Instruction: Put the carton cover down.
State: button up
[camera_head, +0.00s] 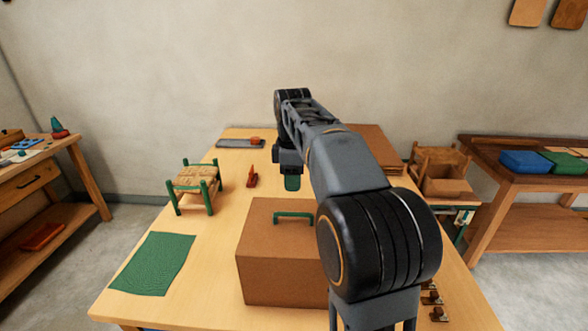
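The carton cover, a brown box shape with a green handle on top (262,244), appears to stand upright on the table near its front middle. Its right side is hidden behind my arm. My gripper (291,168) is farther back than the cover, over the middle of the table, and apart from the green handle (293,215). A small green piece (292,183) shows just under my gripper. I cannot tell whether it is a fingertip or something held, nor whether the fingers are open or shut.
A small green-framed stool with a woven seat (199,182) stands at the left of the table (215,235). A green mat (152,264) lies front left. A small orange-red item (252,178), a grey tray (240,144) and a brown board (372,142) are farther back.

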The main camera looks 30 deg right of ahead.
jog(key=s+a+f+m+t, duration=0.2)
jog(key=s+a+f+m, duration=0.2)
jog(key=s+f+m, duration=0.2)
jog(key=s+a+f+m+t, duration=0.2)
jog(key=s+a+f+m, duration=0.3)
jog(key=s, duration=0.5)
jog(key=shift+f+m, duration=0.4)
jog(key=shift+m, duration=0.2)
dwell(0.5)
